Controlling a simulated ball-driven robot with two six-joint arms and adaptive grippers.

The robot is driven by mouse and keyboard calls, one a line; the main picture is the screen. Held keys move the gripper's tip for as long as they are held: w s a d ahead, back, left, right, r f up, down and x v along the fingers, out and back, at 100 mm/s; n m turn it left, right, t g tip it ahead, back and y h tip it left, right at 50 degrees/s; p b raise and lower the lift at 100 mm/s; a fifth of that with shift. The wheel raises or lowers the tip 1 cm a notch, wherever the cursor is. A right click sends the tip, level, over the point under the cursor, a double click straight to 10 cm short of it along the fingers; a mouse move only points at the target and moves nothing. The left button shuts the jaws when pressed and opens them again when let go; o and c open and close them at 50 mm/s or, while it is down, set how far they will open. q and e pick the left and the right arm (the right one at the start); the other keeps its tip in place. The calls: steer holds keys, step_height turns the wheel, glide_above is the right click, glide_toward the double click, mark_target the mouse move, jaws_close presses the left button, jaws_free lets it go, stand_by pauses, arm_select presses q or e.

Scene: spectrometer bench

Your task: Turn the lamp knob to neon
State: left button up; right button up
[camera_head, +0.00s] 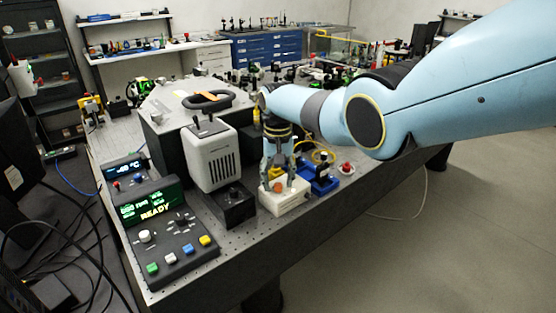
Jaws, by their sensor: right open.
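A white box (286,201) stands near the bench's right edge, with a small orange part (278,187) on its top or near face. My right gripper (279,178) points down directly over this box, its fingers apart and close to the orange part. I cannot tell whether they touch it. A pale grey housing (211,157) with vent slots and a black handle stands to the left, by a black block (235,206). A control panel (172,246) has a white knob (145,236). No lamp label is readable, so I cannot tell which part is the lamp knob. My left gripper is out of view.
A green display (153,205) reads READY, with a smaller temperature display (125,170) behind it. A blue holder (320,181) and a red button (346,168) sit right of the white box. Cables lie at the left.

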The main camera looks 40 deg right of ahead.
mark_target(278, 184)
step_height(278, 184, up, 11)
stand_by(0.3)
stand_by(0.4)
